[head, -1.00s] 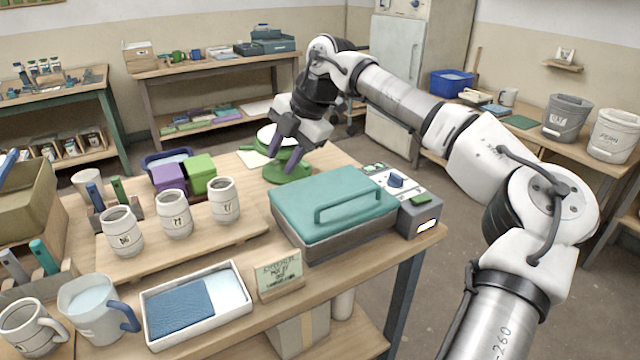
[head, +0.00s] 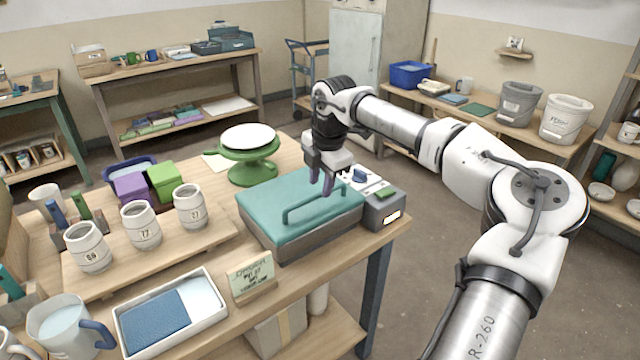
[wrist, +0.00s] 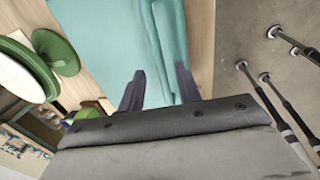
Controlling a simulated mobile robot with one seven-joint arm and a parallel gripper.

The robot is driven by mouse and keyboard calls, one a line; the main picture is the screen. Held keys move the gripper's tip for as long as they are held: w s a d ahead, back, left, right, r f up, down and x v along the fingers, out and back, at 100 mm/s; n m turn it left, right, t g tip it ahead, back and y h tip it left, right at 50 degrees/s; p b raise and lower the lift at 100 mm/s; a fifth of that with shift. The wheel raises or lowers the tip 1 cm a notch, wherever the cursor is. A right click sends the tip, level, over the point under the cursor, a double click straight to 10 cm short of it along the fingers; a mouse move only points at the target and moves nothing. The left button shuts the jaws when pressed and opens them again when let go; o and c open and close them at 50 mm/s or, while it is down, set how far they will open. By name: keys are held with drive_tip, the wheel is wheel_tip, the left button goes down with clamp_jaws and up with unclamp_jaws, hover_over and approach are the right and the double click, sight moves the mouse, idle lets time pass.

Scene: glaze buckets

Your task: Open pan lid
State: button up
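The pan is a rectangular grey-brown box with a teal lid (head: 262,212), lying flat on the front right of the table. A teal bar handle (head: 300,205) stands up from the lid. My gripper (head: 321,186) points down over the lid's right part, close to the far right end of the handle. In the wrist view its two dark fingers (wrist: 160,88) are spread apart with nothing clearly between them. The lid (wrist: 110,40) fills the upper middle there, with the handle (wrist: 168,40) running up ahead of the fingers. Whether a fingertip touches the handle, I cannot tell.
A grey control box (head: 385,212) with a blue knob stands right beside the pan. A green turntable (head: 252,170) stands behind it. Several mugs (head: 140,226) on a board, a blue-and-white tray (head: 170,310) and a sign (head: 252,277) stand to the left and front.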

drive_tip(key=shift+w+a+f, duration=0.1)
drive_tip(key=shift+f, duration=0.5)
drive_tip(key=shift+w+a+f, duration=0.1)
drive_tip(key=shift+f, duration=0.45)
clamp_jaws()
